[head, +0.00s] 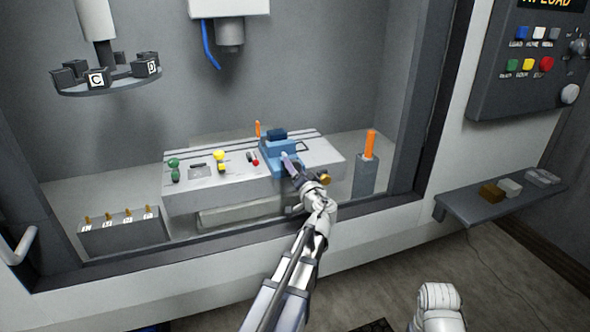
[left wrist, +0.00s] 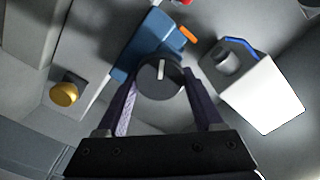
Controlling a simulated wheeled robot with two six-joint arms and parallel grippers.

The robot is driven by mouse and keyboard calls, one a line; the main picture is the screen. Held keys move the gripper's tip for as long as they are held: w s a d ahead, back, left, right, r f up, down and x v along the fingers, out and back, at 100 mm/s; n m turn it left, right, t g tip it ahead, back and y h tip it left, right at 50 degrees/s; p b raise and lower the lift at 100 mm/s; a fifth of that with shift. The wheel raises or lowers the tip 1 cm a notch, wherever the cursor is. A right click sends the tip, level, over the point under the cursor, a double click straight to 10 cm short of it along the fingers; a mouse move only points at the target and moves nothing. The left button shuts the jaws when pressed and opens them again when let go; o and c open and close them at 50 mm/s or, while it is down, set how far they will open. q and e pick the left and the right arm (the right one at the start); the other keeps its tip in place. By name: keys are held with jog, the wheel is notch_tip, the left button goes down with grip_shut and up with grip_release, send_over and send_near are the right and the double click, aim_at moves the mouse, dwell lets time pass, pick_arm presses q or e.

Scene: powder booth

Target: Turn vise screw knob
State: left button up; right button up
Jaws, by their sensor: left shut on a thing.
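The blue vise (head: 277,145) sits on the grey slotted table inside the booth, and its blue body also shows in the left wrist view (left wrist: 145,45). The dark round screw knob (left wrist: 160,78), with a white line across its face, is at the vise's near end. My left gripper (head: 290,163) reaches in over the booth's front edge to the vise. In the left wrist view its two fingers are on either side of the knob, shut on it. In the head view the hand and fingers hide the knob.
The slotted table (head: 190,200) carries green, yellow and red small parts. A brass knob (head: 325,178) is close beside my left wrist. An orange rod stands in a grey block (head: 366,178) to the right. A white spindle head (head: 229,10) hangs above.

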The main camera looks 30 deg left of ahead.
pick_arm(q)
jog(key=shift+n, duration=0.6)
jog(key=shift+s, duration=0.1)
jog(key=o, duration=1.4)
jog(key=shift+v, duration=3.85)
